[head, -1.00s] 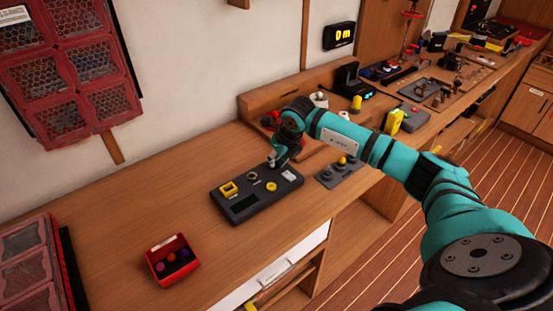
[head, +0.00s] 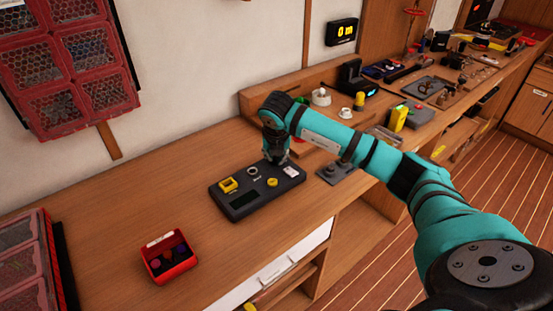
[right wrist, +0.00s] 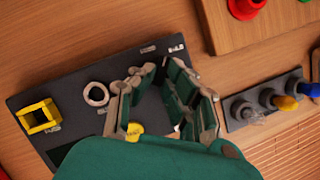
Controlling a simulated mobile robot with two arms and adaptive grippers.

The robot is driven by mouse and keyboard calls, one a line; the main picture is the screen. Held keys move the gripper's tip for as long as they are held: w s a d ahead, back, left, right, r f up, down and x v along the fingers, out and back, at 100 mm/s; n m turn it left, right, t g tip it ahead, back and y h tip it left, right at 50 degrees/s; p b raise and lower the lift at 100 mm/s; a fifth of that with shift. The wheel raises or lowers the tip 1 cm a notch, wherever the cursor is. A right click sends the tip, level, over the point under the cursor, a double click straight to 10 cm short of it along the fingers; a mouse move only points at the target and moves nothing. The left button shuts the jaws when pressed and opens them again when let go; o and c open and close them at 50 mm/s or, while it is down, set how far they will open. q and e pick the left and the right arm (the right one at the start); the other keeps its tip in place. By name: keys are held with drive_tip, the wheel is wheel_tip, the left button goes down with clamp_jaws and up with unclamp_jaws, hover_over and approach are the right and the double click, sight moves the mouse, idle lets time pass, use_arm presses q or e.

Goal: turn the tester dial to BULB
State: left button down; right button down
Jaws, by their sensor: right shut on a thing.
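The tester (head: 240,212) is a dark flat box on the wooden bench. It carries a yellow square socket (head: 228,185), a pale ring (head: 253,172) and a yellow round part (head: 272,182). My right gripper (head: 276,161) points down over its far edge. In the right wrist view the gripper (right wrist: 158,75) has its fingers around a spot on the tester's top, near small white labels (right wrist: 176,48) too small to read surely. The dial is mostly hidden between the fingers, so its pointer cannot be seen. My left gripper is not in view.
A red open box (head: 168,260) with dark round items stands front left. A wooden raised board and more devices stand further right.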

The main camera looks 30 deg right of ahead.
drive_tip(key=m+b, duration=0.1)
drive_tip(key=m, duration=0.1)
drive_tip(key=m+g+h+b, duration=0.1)
drive_tip(key=m, duration=0.1)
drive_tip(key=shift+w+a+m+h, duration=0.2)
drive_tip(key=shift+m+h, duration=0.1)
drive_tip(key=shift+m, duration=0.1)
idle(0.4)
drive_tip(key=c, duration=1.4)
unclamp_jaws()
drive_tip(key=shift+r, duration=0.2)
drive_tip(key=v, duration=1.1)
drive_tip(key=shift+a+r, duration=0.15)
drive_tip(key=shift+r, duration=0.15)
drive_tip(key=shift+f, duration=0.1)
